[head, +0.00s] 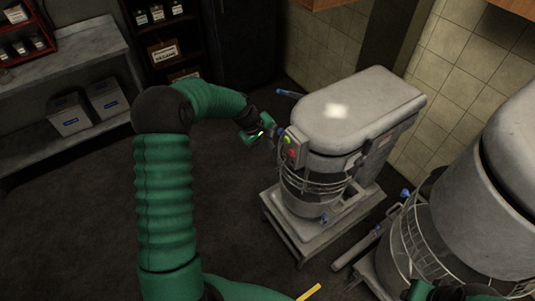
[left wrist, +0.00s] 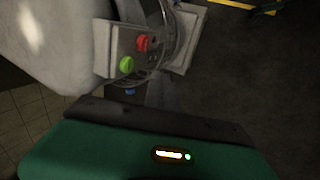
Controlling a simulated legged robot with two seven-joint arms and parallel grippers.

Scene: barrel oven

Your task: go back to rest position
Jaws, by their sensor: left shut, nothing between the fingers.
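My left arm reaches from the bottom left of the head view, and its gripper (head: 272,134) is beside the control box of the grey mixer (head: 350,105). The left gripper is shut and empty. I cannot tell whether it touches the box. The box carries a green button (head: 287,141) and a red button (head: 292,154). In the left wrist view the green button (left wrist: 127,64) and red button (left wrist: 143,43) show just beyond my green gripper housing (left wrist: 110,150). A green and dark part at the bottom right edge of the head view seems to be my right gripper (head: 440,292), mostly cut off.
A second, larger mixer (head: 515,170) with a wire guard stands at the right. A grey shelf table (head: 75,60) with boxes is at the left, and a dark rack (head: 165,40) stands behind. The dark floor (head: 80,220) at the left is clear.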

